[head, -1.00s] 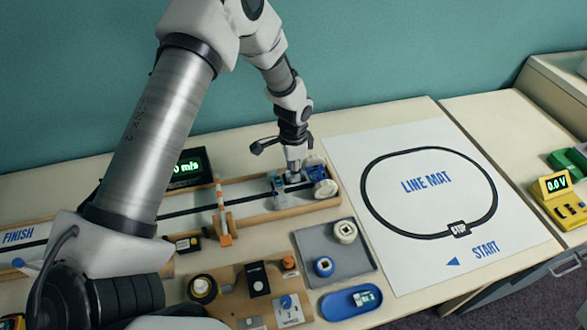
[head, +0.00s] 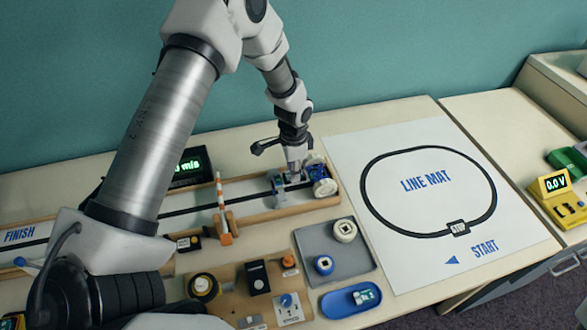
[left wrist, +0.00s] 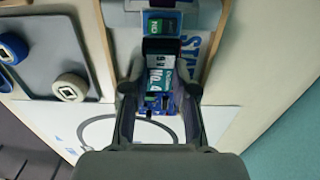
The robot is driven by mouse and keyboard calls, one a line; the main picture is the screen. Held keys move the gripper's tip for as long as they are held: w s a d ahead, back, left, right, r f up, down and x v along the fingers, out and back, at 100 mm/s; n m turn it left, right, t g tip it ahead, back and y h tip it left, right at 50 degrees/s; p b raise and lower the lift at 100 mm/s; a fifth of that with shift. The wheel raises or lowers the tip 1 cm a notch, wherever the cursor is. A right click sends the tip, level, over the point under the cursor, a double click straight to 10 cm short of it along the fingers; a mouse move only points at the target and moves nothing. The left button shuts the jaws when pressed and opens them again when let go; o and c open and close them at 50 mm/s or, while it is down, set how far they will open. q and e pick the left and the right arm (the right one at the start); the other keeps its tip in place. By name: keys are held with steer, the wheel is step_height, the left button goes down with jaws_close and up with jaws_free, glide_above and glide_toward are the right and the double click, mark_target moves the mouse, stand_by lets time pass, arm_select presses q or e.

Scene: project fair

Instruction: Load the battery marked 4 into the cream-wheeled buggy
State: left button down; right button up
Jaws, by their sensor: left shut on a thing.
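The buggy (head: 311,173), blue with cream wheels (head: 325,187), stands at the right end of the wooden track. My left gripper (head: 294,174) points down over it, shut on the battery. In the left wrist view the battery (left wrist: 160,78), with "NO.4" lettering, lies between the two fingers, over the blue buggy board (left wrist: 155,105). The fingers hide its sides, and I cannot tell whether it is fully seated. A small green label (left wrist: 161,25) shows just beyond it. My right gripper is not in view.
The grey tray (head: 348,262) holds a blue and a cream wheel. A blue dish (head: 335,306) holds a small pale-and-teal part. A striped barrier post (head: 222,210) stands by the track. A brown board with knobs lies in front.

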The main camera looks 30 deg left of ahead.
arm_select(q)
steer(key=shift+f, duration=0.1)
stand_by(0.3)
steer(key=c, duration=0.8)
jaws_free()
steer(key=shift+c, duration=0.2)
steer(key=shift+o, duration=0.3)
steer(key=o, duration=0.3)
steer(key=shift+o, duration=0.2)
step_height(320, 180, up, 6)
steer(key=p, duration=0.5)
steer(key=shift+p, duration=0.3)
